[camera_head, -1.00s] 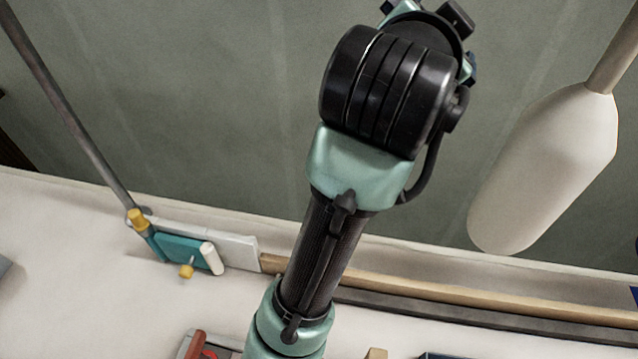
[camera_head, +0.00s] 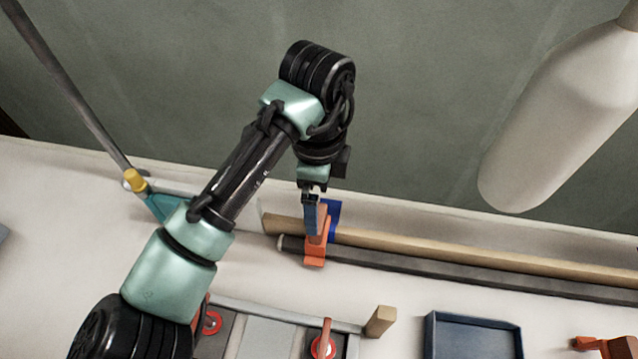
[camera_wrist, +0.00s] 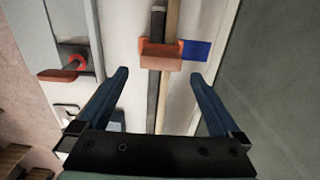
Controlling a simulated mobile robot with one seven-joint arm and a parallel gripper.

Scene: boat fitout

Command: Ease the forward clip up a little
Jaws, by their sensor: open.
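An orange clip (camera_head: 315,252) sits across a dark bar and a wooden strip along the back of the bench, with a blue tab (camera_head: 332,210) at its far side. In the wrist view the orange clip (camera_wrist: 172,62) and its blue tab (camera_wrist: 196,50) lie ahead of my gripper (camera_wrist: 162,76). The gripper's blue fingers are apart, one to each side of the clip, with nothing between them. In the head view my gripper (camera_head: 311,212) points down over the clip and partly covers it. I cannot tell whether the fingers touch it.
Another orange clip (camera_head: 604,349) lies at the lower right. A blue tray (camera_head: 470,338), a wooden block (camera_head: 380,321) and a grey panel with red-based levers (camera_head: 323,346) are in front. A white fender (camera_head: 560,120) hangs at right. A slanted pole (camera_head: 75,90) stands at left.

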